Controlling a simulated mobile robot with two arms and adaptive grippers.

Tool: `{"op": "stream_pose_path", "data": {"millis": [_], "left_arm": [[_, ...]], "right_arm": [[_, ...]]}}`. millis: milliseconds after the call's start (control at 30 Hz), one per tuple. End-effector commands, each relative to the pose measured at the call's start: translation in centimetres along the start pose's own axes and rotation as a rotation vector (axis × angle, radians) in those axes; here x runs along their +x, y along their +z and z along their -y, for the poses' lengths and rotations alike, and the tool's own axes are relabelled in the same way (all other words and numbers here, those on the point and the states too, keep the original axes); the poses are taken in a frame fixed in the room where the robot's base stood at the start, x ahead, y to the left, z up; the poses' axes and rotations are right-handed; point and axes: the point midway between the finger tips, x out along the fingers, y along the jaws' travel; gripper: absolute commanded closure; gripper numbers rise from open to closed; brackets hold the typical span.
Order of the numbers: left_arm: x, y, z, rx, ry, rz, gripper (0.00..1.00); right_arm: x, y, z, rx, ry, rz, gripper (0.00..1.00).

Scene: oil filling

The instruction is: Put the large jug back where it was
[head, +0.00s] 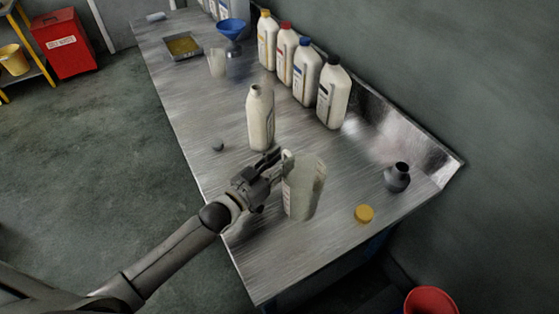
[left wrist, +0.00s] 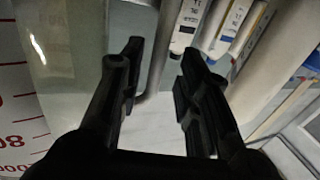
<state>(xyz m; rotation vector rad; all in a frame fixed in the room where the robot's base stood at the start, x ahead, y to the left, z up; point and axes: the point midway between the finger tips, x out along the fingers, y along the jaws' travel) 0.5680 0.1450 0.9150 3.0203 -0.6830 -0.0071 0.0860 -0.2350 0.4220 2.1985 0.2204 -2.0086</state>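The large jug (head: 305,188) is a pale, translucent vessel near the front end of the metal workbench (head: 290,262). In the left wrist view the jug's wall with red scale marks (left wrist: 50,65) fills the left side. My left gripper (head: 284,160) is at the jug's upper left side in the head view. In the left wrist view its two black fingers (left wrist: 158,78) stand apart, with a grey curved strip, perhaps the jug's handle, by the left finger. I cannot tell whether they touch it. The jug looks upright. My right gripper is out of view.
An uncapped white bottle (head: 260,118) stands behind the jug, with a grey cap (head: 217,145) nearby. A yellow cap (head: 364,213) and dark vessel (head: 397,178) are to the right. Several capped bottles (head: 333,94) line the wall. A smaller jug (head: 217,63) stands by the tray (head: 183,46).

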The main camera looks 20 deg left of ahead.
Motion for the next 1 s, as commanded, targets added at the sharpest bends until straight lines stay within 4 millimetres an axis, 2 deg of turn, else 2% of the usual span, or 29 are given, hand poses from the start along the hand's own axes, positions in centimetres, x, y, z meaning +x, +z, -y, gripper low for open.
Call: {"op": "stream_pose_path", "data": {"millis": [367, 467, 800, 1000], "left_arm": [[-0.3, -0.2, 0.0, -0.001, 0.000, 0.002, 0.67], [-1.6, -0.1, 0.0, -0.001, -0.001, 0.003, 0.67], [-8.3, 0.0, 0.0, -0.001, 0.000, 0.004, 0.67], [-10.9, -0.1, 0.0, -0.001, 0.000, 0.002, 0.67]], "right_arm": [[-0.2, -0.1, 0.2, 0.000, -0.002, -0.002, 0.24], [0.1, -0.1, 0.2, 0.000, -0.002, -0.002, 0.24], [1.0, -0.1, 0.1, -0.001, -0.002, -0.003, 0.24], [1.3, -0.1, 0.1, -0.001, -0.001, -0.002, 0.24]]}}
